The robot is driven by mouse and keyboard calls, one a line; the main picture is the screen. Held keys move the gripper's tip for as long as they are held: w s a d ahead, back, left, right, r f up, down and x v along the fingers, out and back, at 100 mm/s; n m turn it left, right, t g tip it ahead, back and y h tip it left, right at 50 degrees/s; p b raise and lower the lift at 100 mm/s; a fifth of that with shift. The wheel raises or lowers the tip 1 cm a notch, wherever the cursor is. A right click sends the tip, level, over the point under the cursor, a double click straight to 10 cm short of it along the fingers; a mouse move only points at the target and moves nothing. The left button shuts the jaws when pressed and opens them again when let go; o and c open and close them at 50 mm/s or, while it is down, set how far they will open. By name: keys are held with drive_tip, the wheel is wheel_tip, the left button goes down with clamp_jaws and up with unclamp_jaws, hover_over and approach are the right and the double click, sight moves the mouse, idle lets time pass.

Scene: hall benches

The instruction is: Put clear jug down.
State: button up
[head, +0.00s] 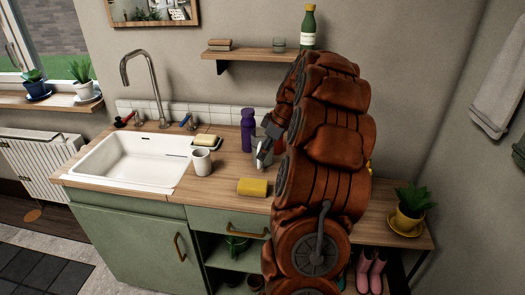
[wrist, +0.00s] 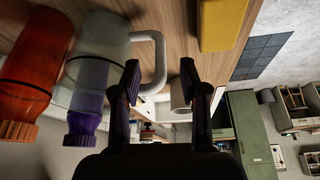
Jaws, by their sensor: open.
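The clear jug (wrist: 100,45) shows in the wrist view at upper left, a see-through body with a pale handle (wrist: 158,60). It appears to stand on the wooden counter (wrist: 165,18). My gripper (wrist: 160,85) is open, with its fingers apart and the handle close by the left finger. I cannot tell whether they touch. In the head view my gripper (head: 264,152) is low over the counter beside the purple bottle (head: 248,132). My arm hides most of the jug there.
An orange-red bottle (wrist: 32,60) stands beside the jug in the wrist view. A white mug (head: 201,162), a yellow block (head: 252,187) and a soap dish (head: 207,141) lie around my gripper. The white sink (head: 140,160) is to the left.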

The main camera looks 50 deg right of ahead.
sight(259, 168)
drive_tip(key=shift+p+x, duration=0.55)
drive_tip(key=shift+x, duration=2.2)
clamp_jaws()
